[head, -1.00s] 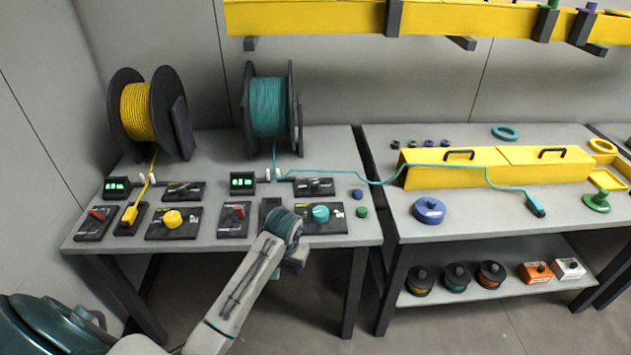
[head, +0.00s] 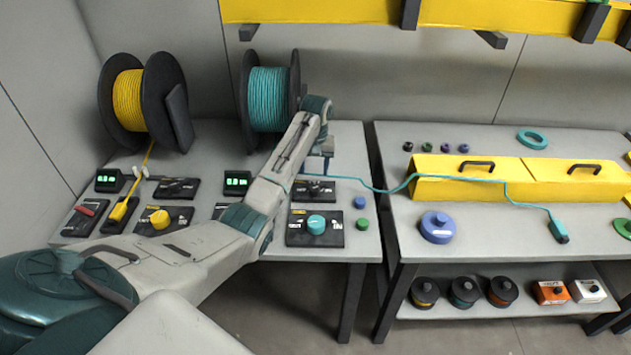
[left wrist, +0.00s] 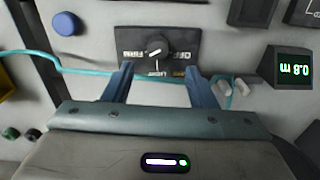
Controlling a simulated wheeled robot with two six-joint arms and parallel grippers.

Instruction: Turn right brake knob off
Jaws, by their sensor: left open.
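The right brake panel (head: 314,190) is a small black plate behind the teal-knob panel, partly hidden by my left arm. In the left wrist view the panel (left wrist: 130,42) reads upside down, with FIRM at left, LIGHT at the bottom and OFF at right. Its round black brake knob (left wrist: 158,46) carries a slanted white mark tilted toward the FIRM side. My left gripper (head: 326,160) points down over the panel. In the left wrist view its two blue fingers (left wrist: 158,76) are apart and empty, with the knob just beyond their tips. My right gripper is not in view.
A teal cable (head: 385,190) runs right from beside the panel. The teal-knob panel (head: 315,228) lies in front, with blue (head: 359,202) and green (head: 362,224) caps to its right. The teal spool (head: 268,98) stands behind. A length display (left wrist: 294,68) is near the gripper.

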